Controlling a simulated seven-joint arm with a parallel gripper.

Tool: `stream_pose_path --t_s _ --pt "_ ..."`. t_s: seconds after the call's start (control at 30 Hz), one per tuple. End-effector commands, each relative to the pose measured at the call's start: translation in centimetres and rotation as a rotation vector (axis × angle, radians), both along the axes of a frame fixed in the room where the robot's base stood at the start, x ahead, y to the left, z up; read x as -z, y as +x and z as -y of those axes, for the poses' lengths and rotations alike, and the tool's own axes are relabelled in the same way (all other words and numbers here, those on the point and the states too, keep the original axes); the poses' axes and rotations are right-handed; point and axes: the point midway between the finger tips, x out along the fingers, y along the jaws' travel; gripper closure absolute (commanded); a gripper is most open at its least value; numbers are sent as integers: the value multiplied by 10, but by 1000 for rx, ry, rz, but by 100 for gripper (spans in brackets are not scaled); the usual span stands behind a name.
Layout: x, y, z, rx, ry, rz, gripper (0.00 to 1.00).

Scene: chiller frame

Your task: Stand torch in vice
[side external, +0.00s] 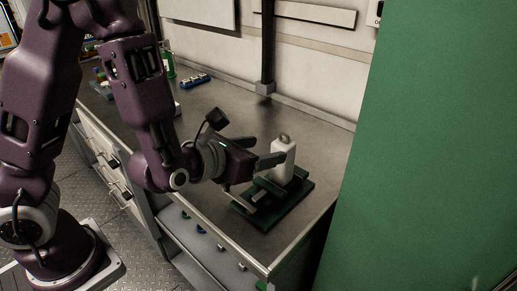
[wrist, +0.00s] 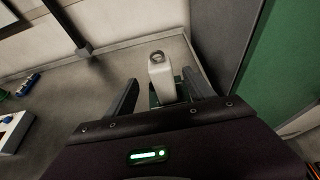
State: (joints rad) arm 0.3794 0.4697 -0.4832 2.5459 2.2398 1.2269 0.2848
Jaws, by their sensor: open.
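The torch is a white block-like body (side external: 284,158) with a grey ring on top. It stands upright in the green vice (side external: 290,205) near the right end of the metal bench. In the wrist view the torch (wrist: 162,78) stands between the two fingers, with part of the green vice (wrist: 186,88) behind and below it. My gripper (side external: 262,172) reaches in from the left, level with the torch and above the vice. Its fingers are open, one on each side of the torch, with visible gaps in the wrist view (wrist: 162,92). The torch's lower end is partly hidden.
A tall green panel (side external: 430,150) stands close to the right of the bench. A dark post (side external: 267,50) rises at the back. A blue item (side external: 195,80) lies at the far left. The middle of the bench top (side external: 230,105) is clear.

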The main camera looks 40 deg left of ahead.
Motion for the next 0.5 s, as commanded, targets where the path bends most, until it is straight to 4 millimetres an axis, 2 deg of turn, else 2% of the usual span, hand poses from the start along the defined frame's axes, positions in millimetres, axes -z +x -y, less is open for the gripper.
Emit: stream_pose_path --t_s 0.3,0.37,0.43,0.47,0.5 --pt "-4 -7 -1 -2 3 3 37" --pt "-9 -7 -10 -40 -4 9 37" --pt "-25 -12 -48 -195 -34 30 37" --pt "-35 -19 -73 -305 -65 45 37" --pt "-49 -37 -112 -493 -130 70 37"
